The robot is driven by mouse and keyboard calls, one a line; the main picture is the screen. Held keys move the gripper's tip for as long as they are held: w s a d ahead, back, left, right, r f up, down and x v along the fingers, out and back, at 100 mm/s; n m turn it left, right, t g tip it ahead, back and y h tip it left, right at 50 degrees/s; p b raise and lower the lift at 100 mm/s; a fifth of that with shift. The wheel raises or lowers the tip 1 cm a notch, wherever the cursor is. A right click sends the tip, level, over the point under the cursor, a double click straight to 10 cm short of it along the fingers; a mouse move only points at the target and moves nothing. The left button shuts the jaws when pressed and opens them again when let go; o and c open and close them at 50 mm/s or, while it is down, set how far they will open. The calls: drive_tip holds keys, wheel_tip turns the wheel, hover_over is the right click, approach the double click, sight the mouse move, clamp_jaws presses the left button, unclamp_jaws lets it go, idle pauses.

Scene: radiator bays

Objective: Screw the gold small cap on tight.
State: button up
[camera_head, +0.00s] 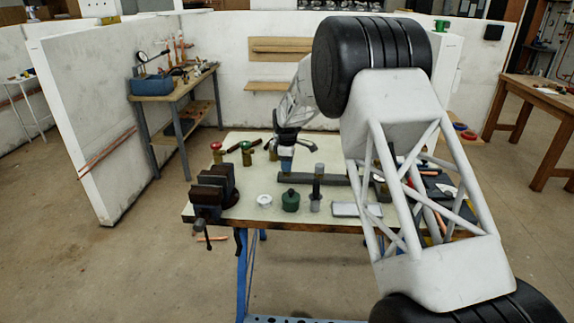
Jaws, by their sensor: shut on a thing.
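My gripper (286,151) is low over the middle of the workbench, pointing down. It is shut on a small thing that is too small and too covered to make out. A small blue piece (286,165) shows directly below the jaws, above a long dark bar (325,180) on the bench. I cannot tell whether it is part of the gripper or a separate thing. I cannot make out the gold small cap; it may be hidden at the jaws.
On the workbench (238,213) stand a dark vice (212,190), a white round piece (264,201), a green container (291,201), an upright grey-and-black post (317,185) and a pale flat block (352,210). My arm hides the right side.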

drive_tip(key=m, duration=0.6)
drive_tip(key=shift+m, duration=0.3)
drive_tip(key=m, duration=0.6)
drive_tip(key=shift+m, duration=0.3)
drive_tip(key=o, duration=0.9)
drive_tip(key=shift+c, duration=0.2)
